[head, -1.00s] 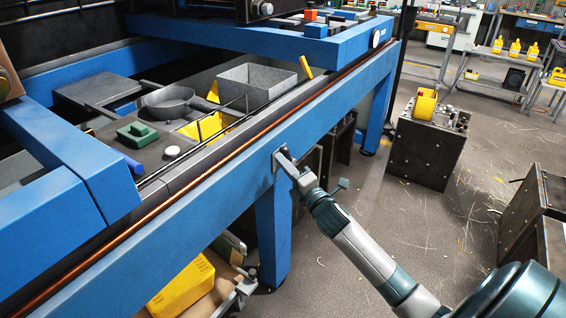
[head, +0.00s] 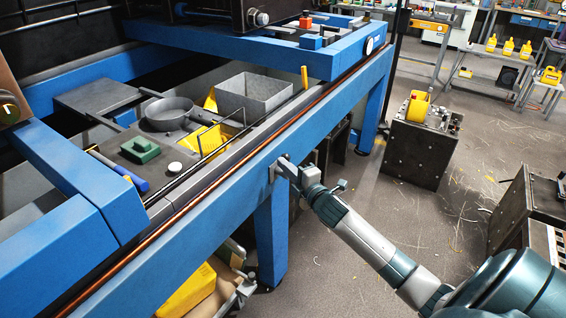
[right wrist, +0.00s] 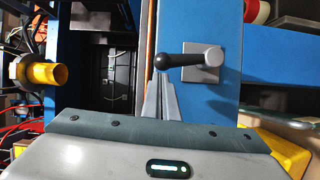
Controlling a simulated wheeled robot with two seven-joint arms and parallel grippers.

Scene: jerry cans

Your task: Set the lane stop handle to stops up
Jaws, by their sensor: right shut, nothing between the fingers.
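My right gripper (right wrist: 160,104) is shut and empty. Its fingertips are just below the knob in that view; I cannot tell whether they touch it. In the head view, my right gripper (head: 288,168) is at the beam's outer face and hides much of the handle and its plate (head: 276,172). My left gripper is not in view.
The blue beam (head: 200,220) runs along the lane's near side. A grey bin (head: 256,93), a pan (head: 170,110) and a green block (head: 140,150) lie behind it. A dark cabinet (head: 415,155) with a yellow can stands at the right. Open floor lies between.

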